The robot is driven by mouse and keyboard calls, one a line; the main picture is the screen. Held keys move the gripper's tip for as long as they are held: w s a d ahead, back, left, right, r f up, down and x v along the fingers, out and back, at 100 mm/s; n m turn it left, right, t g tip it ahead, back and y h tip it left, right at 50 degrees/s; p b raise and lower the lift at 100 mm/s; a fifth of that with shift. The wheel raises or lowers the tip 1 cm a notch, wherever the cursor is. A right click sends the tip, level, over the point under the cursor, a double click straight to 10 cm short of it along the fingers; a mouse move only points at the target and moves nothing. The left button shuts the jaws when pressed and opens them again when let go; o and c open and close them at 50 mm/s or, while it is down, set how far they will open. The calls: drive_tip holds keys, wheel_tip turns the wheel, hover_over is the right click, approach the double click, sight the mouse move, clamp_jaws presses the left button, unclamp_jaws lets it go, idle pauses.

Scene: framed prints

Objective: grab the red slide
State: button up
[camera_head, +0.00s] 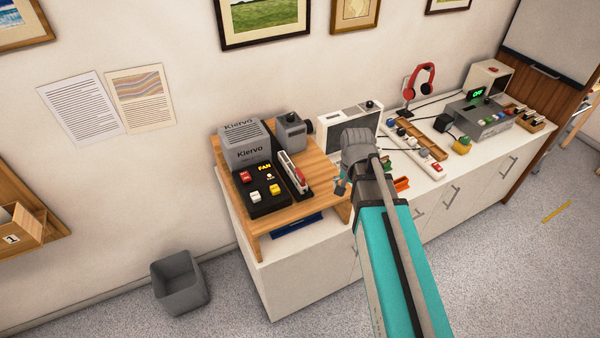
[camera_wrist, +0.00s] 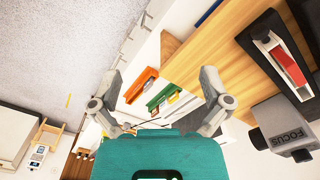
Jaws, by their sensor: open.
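A red bar (camera_wrist: 288,66) sits in a white frame on a black base at the right of the wrist view. The same red-and-white piece (camera_head: 295,172) is on the wooden stand in the head view. An orange-red piece (camera_wrist: 141,85) lies on the white counter beside a green piece (camera_wrist: 164,97); it also shows in the head view (camera_head: 401,184), partly behind my arm. I cannot tell for sure which is the red slide. My gripper (camera_wrist: 162,82) is open and empty, its fingers spread above the counter by the stand's edge; my arm mostly hides it in the head view.
The wooden stand (camera_head: 262,218) also carries a black panel with coloured buttons (camera_head: 258,190) and a grey FOCUS device (camera_head: 290,131). A white-framed screen (camera_head: 350,122), a wooden tray (camera_head: 418,140) and red headphones (camera_head: 421,82) stand farther along the counter. A grey bin (camera_head: 180,284) is on the floor.

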sight(300, 172)
drive_tip(key=w+a+r+m+p, duration=0.4)
drive_tip(key=w+a, duration=0.1)
drive_tip(key=a, duration=0.2)
drive_tip(key=w+a+r+m+p, duration=0.4)
drive_tip(key=w+a+r, duration=0.1)
drive_tip(key=a, duration=0.2)
drive_tip(key=shift+a+r, duration=0.15)
drive_tip(key=shift+a, duration=0.25)
wheel_tip(300, 172, down, 9)
drive_tip(key=b, duration=0.8)
drive_tip(key=shift+r, duration=0.15)
drive_tip(key=shift+b, duration=0.3)
drive_tip(key=shift+s+f+b, duration=0.15)
drive_tip(key=shift+f+b, duration=2.4)
drive_tip(key=shift+f, duration=0.05)
drive_tip(key=c, duration=0.8)
